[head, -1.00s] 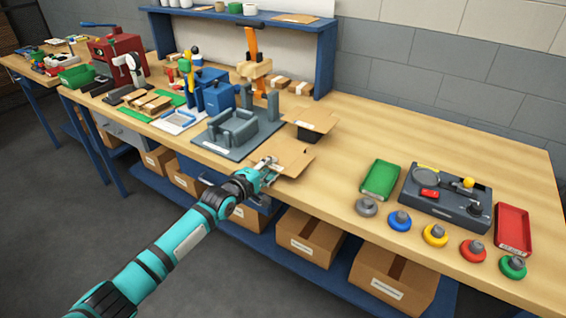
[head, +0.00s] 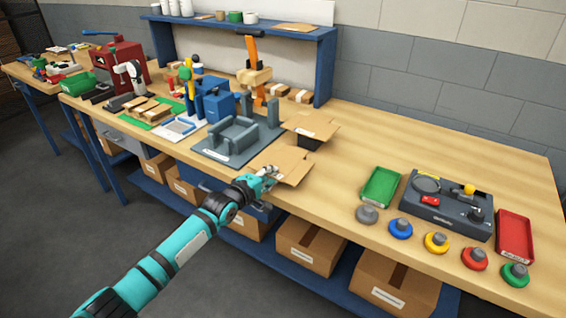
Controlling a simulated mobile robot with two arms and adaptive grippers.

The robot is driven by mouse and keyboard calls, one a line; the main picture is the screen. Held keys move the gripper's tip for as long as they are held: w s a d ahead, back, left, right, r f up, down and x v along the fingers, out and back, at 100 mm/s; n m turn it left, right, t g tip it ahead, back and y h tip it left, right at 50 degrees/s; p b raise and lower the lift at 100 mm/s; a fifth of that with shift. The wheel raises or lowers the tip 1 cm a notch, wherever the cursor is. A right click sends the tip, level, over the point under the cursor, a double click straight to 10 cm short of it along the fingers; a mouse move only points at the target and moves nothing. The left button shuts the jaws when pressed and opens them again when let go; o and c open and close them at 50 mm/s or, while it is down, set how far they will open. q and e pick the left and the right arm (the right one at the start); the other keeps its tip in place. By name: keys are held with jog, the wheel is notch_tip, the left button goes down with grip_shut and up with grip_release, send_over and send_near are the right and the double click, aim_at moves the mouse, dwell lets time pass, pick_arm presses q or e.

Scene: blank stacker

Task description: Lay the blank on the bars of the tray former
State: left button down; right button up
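The blank (head: 291,164) is a flat brown cardboard sheet near the front edge of the bench, in front of the blank stack. My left gripper (head: 268,172) is at its front left edge and looks shut on it. The fingertips are small and partly hidden by the sheet. I cannot tell how far the sheet is above the bench. The tray former (head: 232,137) is a grey fixture with raised bars on a dark plate, behind and left of the blank. No blank lies on its bars. My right gripper is not in view.
More cardboard (head: 312,124) sits on a dark holder right of the former. An orange-handled press (head: 254,75) and a blue machine (head: 215,102) stand behind. A control box (head: 447,207), coloured knobs, a green tray (head: 381,187) and a red tray (head: 515,236) are at right. Bench between is clear.

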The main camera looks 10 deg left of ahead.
pick_arm(q)
jog(key=shift+s+f, duration=0.1)
jog(key=shift+f, duration=0.1)
jog(key=shift+r+p, duration=2.35)
jog(key=shift+r, duration=0.2)
